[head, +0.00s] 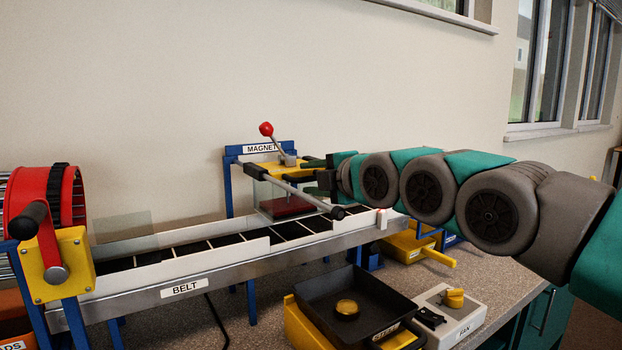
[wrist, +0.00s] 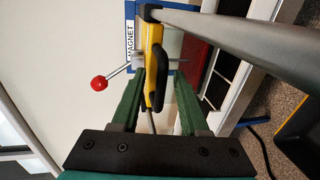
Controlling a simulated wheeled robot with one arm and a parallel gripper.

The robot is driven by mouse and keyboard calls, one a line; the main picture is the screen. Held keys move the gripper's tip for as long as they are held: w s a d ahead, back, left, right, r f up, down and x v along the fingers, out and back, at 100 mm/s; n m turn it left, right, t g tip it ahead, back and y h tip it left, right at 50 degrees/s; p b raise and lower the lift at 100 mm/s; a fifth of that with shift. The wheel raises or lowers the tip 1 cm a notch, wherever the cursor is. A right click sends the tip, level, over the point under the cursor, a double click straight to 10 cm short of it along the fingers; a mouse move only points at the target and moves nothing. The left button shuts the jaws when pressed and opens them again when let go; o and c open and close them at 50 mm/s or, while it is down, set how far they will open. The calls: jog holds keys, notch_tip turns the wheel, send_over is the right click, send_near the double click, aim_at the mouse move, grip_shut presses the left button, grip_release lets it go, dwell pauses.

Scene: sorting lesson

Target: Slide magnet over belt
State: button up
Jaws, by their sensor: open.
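The magnet station stands behind the belt under a MAGNET sign (head: 262,149), with a yellow carriage (head: 259,169), a red-knobbed lever (head: 266,129) and a dark red block (head: 287,206) low beneath. A long grey bar (head: 305,193) with a black end reaches forward over the belt (head: 230,240). My gripper (head: 312,163) is at the carriage's right side. In the wrist view my gripper (wrist: 160,85) is open, its two green fingers either side of the carriage's yellow edge and black handle (wrist: 160,90). I cannot tell whether they touch it.
A red drum (head: 45,200) with a crank stands at the belt's left end. In front of the belt are a black tray (head: 355,290) holding a yellow disc and a FAN box (head: 450,315). A yellow bin (head: 408,246) sits below the belt's right end.

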jog(key=v, duration=0.7)
jog(key=shift+s+b, duration=0.2)
jog(key=shift+b, duration=0.2)
jog(key=shift+d+r, duration=0.1)
jog(key=shift+d, duration=0.05)
